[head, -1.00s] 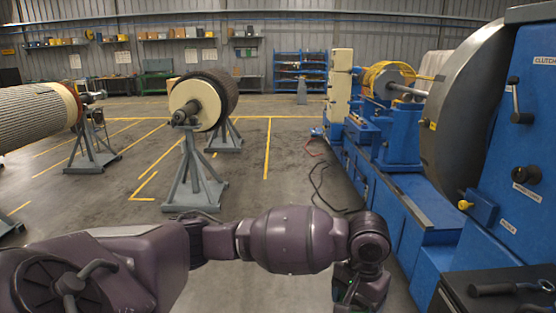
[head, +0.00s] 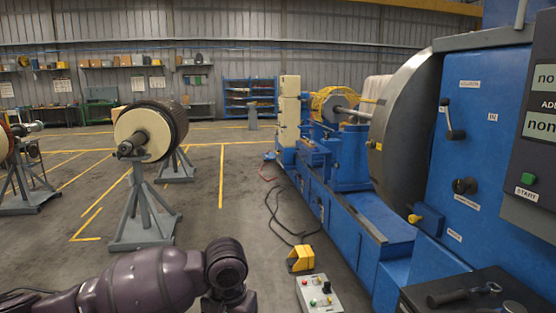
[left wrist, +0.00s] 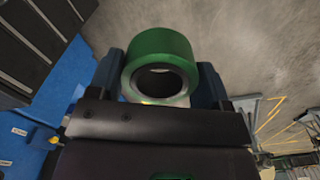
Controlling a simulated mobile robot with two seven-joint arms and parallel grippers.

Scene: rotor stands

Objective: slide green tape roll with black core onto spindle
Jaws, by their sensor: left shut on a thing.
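A green tape roll (left wrist: 160,42) with a dark core sits between the fingers of my left gripper (left wrist: 158,82) in the left wrist view. The fingers press on its left and right sides, and its round opening faces the camera. In the head view my left arm shows along the bottom edge, and its gripper and the roll are out of sight below. A grey horizontal shaft (head: 352,112) sticks out at the blue machine; I cannot tell whether it is the spindle. My right gripper is in neither view.
The blue machine (head: 345,225) with a large grey disc (head: 408,125) fills the right side. A control box (head: 318,294) and a yellow pedal (head: 300,259) stand on the floor before it, near black cables. A rotor (head: 150,130) rests on grey stands at left.

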